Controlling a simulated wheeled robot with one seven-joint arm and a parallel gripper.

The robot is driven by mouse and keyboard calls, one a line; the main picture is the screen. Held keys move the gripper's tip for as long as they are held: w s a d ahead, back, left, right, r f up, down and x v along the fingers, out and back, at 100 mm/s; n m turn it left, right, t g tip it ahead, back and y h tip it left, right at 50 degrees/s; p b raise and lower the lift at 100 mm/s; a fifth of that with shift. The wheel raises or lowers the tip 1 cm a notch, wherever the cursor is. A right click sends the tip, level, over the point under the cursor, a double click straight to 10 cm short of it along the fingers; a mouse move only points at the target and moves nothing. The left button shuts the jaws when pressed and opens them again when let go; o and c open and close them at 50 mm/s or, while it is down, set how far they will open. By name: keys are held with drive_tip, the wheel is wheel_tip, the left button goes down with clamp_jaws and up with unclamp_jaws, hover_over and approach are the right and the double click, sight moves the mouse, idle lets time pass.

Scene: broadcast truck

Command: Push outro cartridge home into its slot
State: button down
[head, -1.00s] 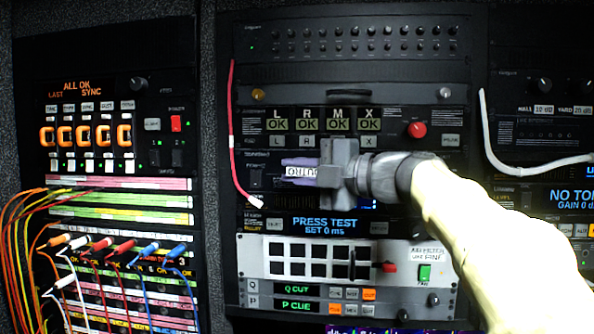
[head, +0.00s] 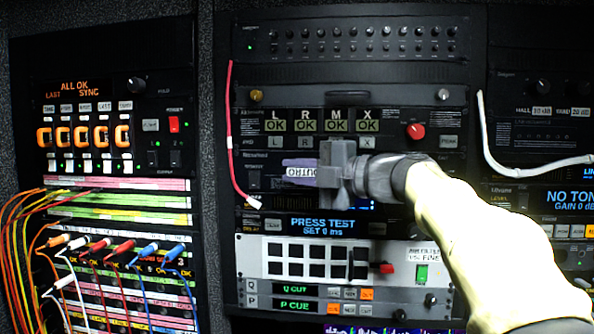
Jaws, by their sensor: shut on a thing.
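The outro cartridge (head: 300,173) is purple with a white label and shows in the head view, just left of my gripper. My grey gripper (head: 326,173) is shut on its right part, and the jaws hide that end. The cartridge is in front of the dark unit (head: 254,181) between the row of OK keys and the PRESS TEST display. Its slot is hidden behind the cartridge and gripper. I cannot tell how far in the cartridge sits.
A red cable (head: 231,130) hangs left of the cartridge, its white plug close by. A red knob (head: 415,131) stands out at upper right. Below are the PRESS TEST display (head: 323,224) and a white key panel (head: 255,262). A white cable (head: 520,167) droops at right.

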drive_tip(key=shift+w+d+p, duration=0.2)
drive_tip(key=shift+w+p, duration=0.35)
drive_tip(key=shift+w, duration=0.4)
drive_tip(key=c, duration=1.3)
unclamp_jaws()
drive_tip(key=shift+d, duration=0.1)
drive_tip(key=b+v, duration=0.6)
drive_tip(key=v, duration=1.1)
drive_tip(key=shift+s+b, duration=0.2)
drive_tip(key=shift+b, duration=0.2)
drive_tip(key=shift+d, duration=0.1)
